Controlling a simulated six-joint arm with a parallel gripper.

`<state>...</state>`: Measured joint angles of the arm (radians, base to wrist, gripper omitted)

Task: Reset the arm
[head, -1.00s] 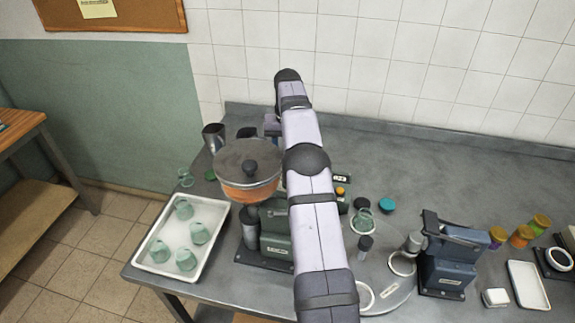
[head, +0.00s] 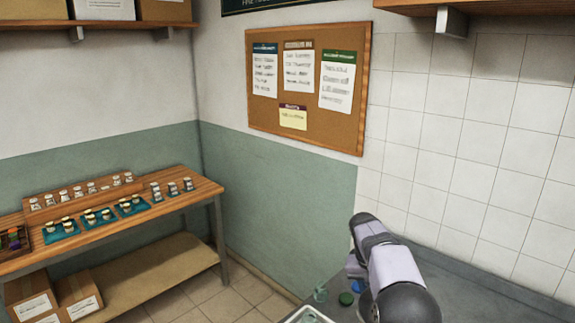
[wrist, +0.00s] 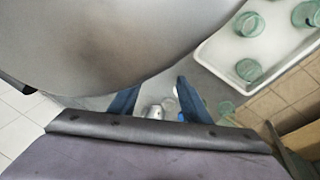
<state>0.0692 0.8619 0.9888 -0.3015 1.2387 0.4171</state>
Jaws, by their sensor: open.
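My gripper (wrist: 158,88) shows in the wrist view as two blue fingers spread apart, with nothing held between them. A silver cup-like thing and small glass and blue things show beyond the fingers, blurred. A large grey rounded surface (wrist: 100,45) fills the upper left of the wrist view, very close to the fingers; I cannot tell whether it touches them.
A white tray (wrist: 215,62) with several green glass jars lies at the wrist view's upper right. A wooden side table (head: 120,228) stands at the left.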

